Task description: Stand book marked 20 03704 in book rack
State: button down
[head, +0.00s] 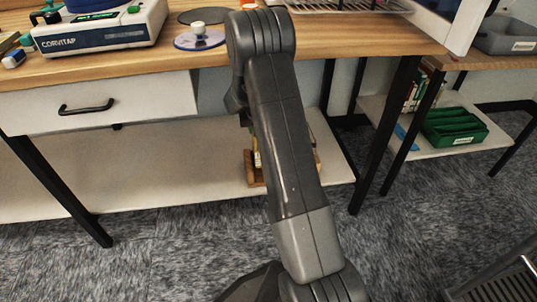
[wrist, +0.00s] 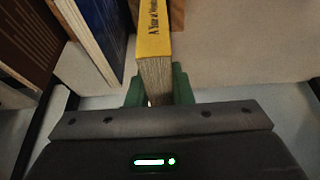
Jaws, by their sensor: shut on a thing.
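In the head view, a wooden book rack (head: 249,168) stands on the lower shelf, mostly hidden behind my arm. A yellow sliver (head: 257,158) shows there. A bit of wood (wrist: 178,14) shows beyond the yellow book in the wrist view. My gripper is hidden in the head view.
In the wrist view, a blue book (wrist: 102,30) and brown books (wrist: 28,40) stand at the left. The pale shelf (head: 170,165) is clear left of the rack in the head view. The wooden tabletop (head: 340,38) overhangs it, with black table legs (head: 385,135) at the right.

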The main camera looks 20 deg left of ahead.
notch_tip(320, 180, down, 8)
jog(key=b, duration=0.2)
jog(key=shift+b, duration=0.4)
jog(key=shift+f, duration=0.1)
jog(key=shift+f, duration=0.15)
jog(key=c, duration=1.3)
grip_release()
jog(key=p+v, duration=0.4)
jog(key=v, duration=0.8)
jog(key=shift+r, duration=0.2)
